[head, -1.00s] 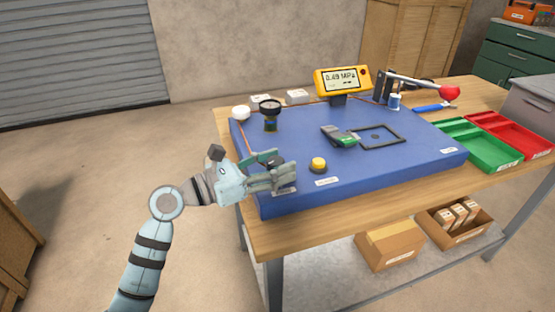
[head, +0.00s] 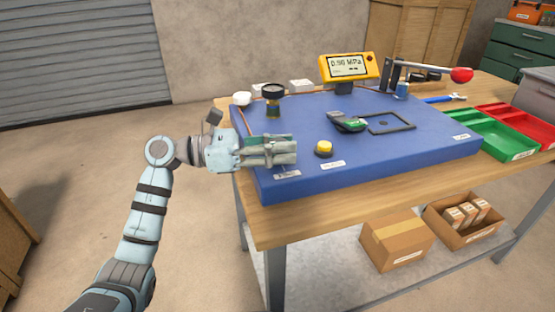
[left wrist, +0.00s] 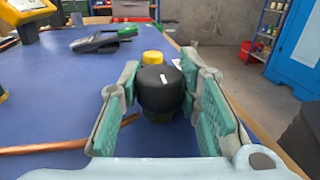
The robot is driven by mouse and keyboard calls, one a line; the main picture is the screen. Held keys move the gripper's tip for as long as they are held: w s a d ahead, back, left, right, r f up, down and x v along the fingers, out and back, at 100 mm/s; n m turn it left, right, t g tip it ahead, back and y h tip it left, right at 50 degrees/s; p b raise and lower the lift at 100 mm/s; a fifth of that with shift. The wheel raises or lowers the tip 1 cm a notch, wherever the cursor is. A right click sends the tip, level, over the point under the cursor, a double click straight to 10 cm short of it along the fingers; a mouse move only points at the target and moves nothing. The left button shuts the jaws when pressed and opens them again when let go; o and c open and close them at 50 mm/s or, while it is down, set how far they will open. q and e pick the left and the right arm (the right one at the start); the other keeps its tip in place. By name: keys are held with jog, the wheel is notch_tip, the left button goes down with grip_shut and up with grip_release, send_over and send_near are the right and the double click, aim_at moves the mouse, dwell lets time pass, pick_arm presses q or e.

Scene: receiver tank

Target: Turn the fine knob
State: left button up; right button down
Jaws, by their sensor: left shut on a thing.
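The fine knob (left wrist: 160,92) is a black round knob with a white mark on top. In the left wrist view it stands between the two green-padded fingers. My left gripper (head: 285,150) is shut on it at the near left part of the blue panel (head: 290,115); in the head view the fingers hide the knob. The yellow gauge display (head: 348,65) at the back of the panel reads about 0.90 MPa. My right gripper is not in view.
A yellow button (head: 324,147) sits just right of the fingers. A dark dial gauge (head: 272,92) and a white cap (head: 242,98) stand behind. A handheld device (head: 347,123) lies mid-panel. A red-knobbed lever (head: 430,75) and green tray (head: 490,138) are on the right.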

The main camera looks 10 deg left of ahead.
pick_arm(q)
jog(key=shift+f, duration=0.15)
jog(key=o, duration=1.2)
jog(key=shift+s, duration=0.15)
jog(key=shift+c, duration=0.2)
jog(key=v, duration=1.2)
